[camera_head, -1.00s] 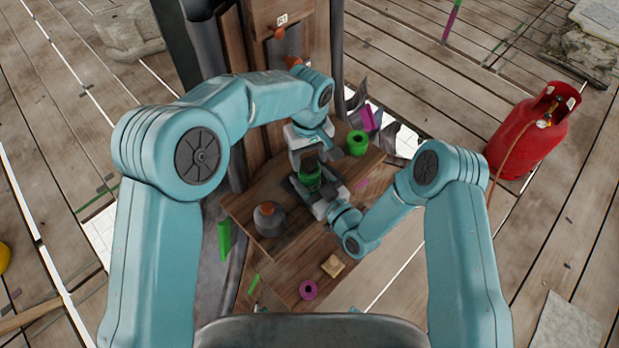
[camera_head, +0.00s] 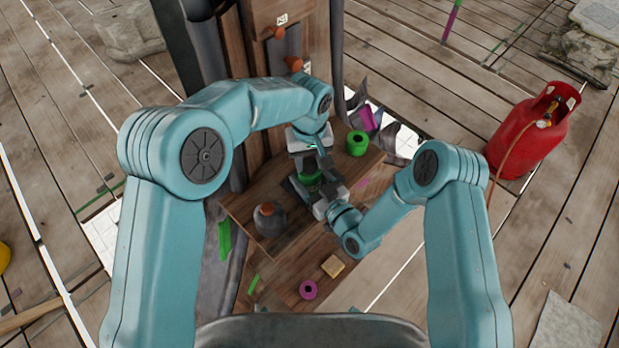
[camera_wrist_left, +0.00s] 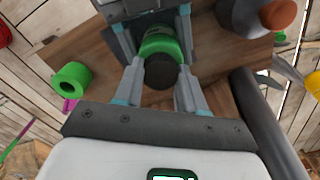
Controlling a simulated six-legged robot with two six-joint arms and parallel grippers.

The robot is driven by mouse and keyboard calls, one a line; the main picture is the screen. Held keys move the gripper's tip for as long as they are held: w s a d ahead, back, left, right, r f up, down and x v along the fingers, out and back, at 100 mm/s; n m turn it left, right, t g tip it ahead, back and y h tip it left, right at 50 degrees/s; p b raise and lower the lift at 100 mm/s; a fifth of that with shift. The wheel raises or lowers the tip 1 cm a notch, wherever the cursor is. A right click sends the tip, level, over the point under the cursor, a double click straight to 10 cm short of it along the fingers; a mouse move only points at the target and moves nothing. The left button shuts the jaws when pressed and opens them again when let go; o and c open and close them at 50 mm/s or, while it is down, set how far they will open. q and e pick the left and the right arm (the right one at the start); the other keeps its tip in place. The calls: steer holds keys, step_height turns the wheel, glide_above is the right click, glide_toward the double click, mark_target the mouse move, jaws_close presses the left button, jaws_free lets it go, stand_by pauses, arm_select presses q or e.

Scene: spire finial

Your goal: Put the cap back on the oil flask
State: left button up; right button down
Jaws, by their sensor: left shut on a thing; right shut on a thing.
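The green oil flask (camera_head: 310,177) stands over the wooden table, and my right gripper (camera_head: 315,192) is shut around it. In the left wrist view the flask (camera_wrist_left: 161,40) shows green beyond the dark round cap (camera_wrist_left: 161,73). My left gripper (camera_wrist_left: 160,82) has its fingers on both sides of the cap and is shut on it. The cap lines up with the flask's top in that view; whether it touches or is seated cannot be told. In the head view the left gripper (camera_head: 318,162) is above the flask and hides the cap.
A grey jug with an orange-brown top (camera_head: 269,220) stands left of the grippers. A green roll (camera_head: 357,143), a magenta roll (camera_head: 308,289) and a tan block (camera_head: 333,266) lie on the wooden table (camera_head: 290,258). A red gas cylinder (camera_head: 525,135) stands at the right.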

arm_select(q)
steer(key=m, duration=1.2)
steer(key=shift+f+m, duration=0.1)
steer(key=shift+m, duration=0.3)
steer(key=m, duration=0.3)
steer(key=shift+m, duration=0.4)
steer(key=o, duration=1.2)
steer(key=shift+o, duration=0.3)
step_height(320, 180, up, 12)
